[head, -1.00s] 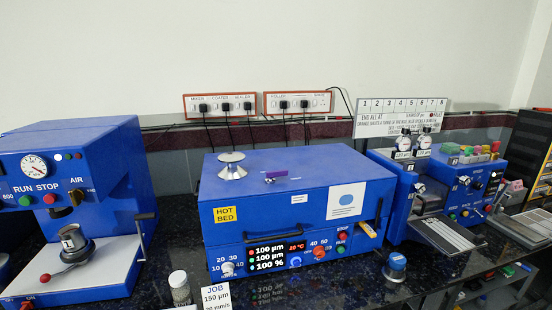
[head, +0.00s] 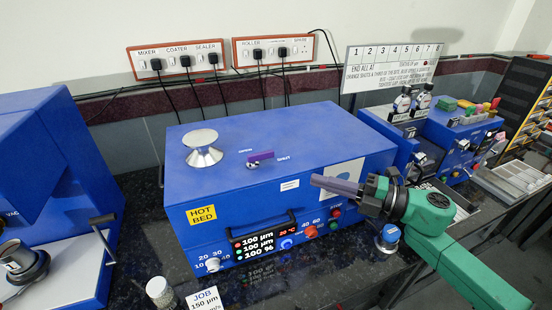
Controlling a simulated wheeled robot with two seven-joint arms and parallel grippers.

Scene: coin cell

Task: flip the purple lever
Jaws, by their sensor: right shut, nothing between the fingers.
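The purple lever (head: 260,156) sits on the top of the blue hot bed box (head: 225,175), between the printed words OPEN and SHUT. It looks turned roughly level, lying across the picture between the two words. My right gripper (head: 318,181) is shut and empty, in front of the box's right part, to the right of and below the lever in the picture. Its fingers point left and are apart from the lever. My left gripper is not in view.
A silver knob (head: 203,148) stands on the box top left of the lever. A dark handle (head: 263,228) and dials are on the box's front. A blue machine with a crank (head: 70,200) is at left. The box top around the lever is clear.

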